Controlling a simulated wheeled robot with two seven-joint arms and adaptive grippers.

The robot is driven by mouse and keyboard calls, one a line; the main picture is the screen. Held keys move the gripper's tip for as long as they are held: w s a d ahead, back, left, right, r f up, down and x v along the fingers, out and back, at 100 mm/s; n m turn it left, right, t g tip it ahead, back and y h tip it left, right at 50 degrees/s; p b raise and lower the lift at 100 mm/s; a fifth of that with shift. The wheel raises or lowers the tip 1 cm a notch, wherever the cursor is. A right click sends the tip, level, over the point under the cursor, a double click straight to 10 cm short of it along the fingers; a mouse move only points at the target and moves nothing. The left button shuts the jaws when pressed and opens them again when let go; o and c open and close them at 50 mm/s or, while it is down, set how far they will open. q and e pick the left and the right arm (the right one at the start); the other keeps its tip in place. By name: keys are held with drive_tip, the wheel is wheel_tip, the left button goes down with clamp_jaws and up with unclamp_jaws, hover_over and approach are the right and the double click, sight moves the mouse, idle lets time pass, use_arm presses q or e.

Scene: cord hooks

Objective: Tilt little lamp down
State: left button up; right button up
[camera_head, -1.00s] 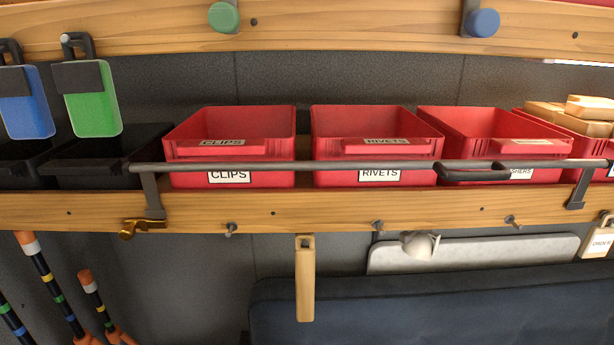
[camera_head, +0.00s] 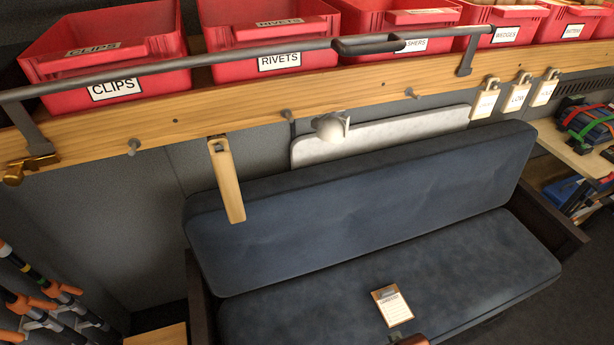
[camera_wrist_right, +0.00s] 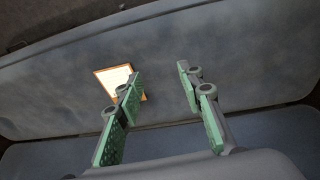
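The little lamp (camera_head: 330,126) is a small pale rounded head under the front edge of the wooden shelf, right of the hanging wooden piece. Its mount against the shelf shows only in part. My right gripper (camera_wrist_right: 158,88) is open and empty in the right wrist view, its green-padded fingers wide apart over blue-grey cushions. A pale orange-edged card lies beyond its left finger. The lamp is not in the right wrist view. My left gripper is not in view.
The wooden shelf (camera_head: 210,102) holds red bins behind a grey rail (camera_head: 180,71). A wooden piece (camera_head: 228,182) hangs from it beside the lamp. A dark blue sofa (camera_head: 370,215) stands below, with a clipboard (camera_head: 392,306) on its seat. Padlocks (camera_head: 517,95) hang at right.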

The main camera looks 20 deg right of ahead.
drive_tip(key=s+a+f+g, duration=0.1)
drive_tip(key=s+f, duration=0.2)
drive_tip(key=f, duration=1.1)
drive_tip(key=s+f, duration=0.2)
drive_tip(key=f, duration=1.1)
drive_tip(key=s+f+n+g, duration=0.1)
drive_tip(key=s+f, duration=1.3)
drive_tip(key=s, duration=0.4)
drive_tip(key=shift+s+a+f+y, duration=0.15)
drive_tip(key=shift+s+f+y, duration=0.05)
drive_tip(key=shift+f+y, duration=0.1)
drive_tip(key=shift+c, duration=0.7)
